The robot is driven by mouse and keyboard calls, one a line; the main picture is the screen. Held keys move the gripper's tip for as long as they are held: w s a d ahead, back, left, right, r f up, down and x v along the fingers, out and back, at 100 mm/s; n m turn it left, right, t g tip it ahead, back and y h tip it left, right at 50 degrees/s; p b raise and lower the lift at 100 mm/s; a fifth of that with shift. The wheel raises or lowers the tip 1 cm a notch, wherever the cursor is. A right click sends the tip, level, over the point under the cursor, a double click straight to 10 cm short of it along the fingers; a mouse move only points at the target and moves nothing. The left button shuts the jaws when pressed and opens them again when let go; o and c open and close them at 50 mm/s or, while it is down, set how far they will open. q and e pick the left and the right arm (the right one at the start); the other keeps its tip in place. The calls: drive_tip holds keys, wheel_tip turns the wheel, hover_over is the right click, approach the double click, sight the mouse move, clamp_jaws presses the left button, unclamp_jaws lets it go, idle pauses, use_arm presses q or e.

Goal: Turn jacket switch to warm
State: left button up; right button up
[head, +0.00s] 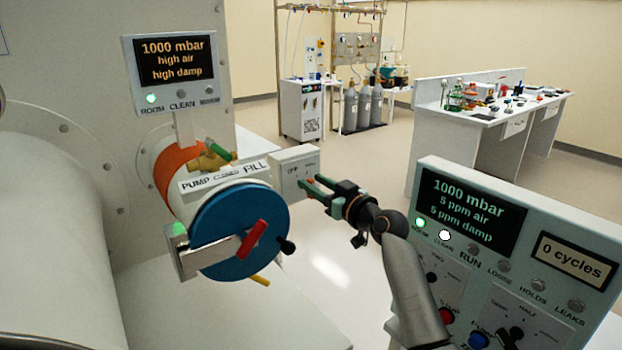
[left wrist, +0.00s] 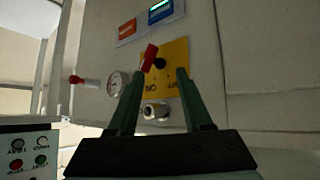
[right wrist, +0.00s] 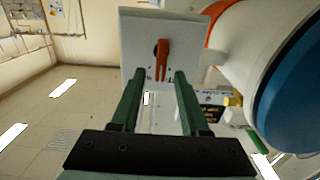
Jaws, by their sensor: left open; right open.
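The jacket switch box (head: 294,172) is a small white box with an OFF label, beside the blue-capped drum in the head view. In the right wrist view the box (right wrist: 183,28) faces me and bears a red switch handle (right wrist: 162,56) standing about upright. My right gripper (head: 306,189) is open at the box front. In the right wrist view its fingertips (right wrist: 158,76) stand on either side of the handle's line, just below it; whether they touch it I cannot tell. My left gripper (left wrist: 156,72) is open and empty, seen only in the left wrist view.
The blue drum end (head: 240,235) with a red lever stands left of my right gripper. A control console (head: 545,215) reading 0 cycles stands at right.

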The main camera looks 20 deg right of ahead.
drive_tip(key=shift+x, duration=0.9)
drive_tip(key=shift+c, duration=0.2)
clamp_jaws()
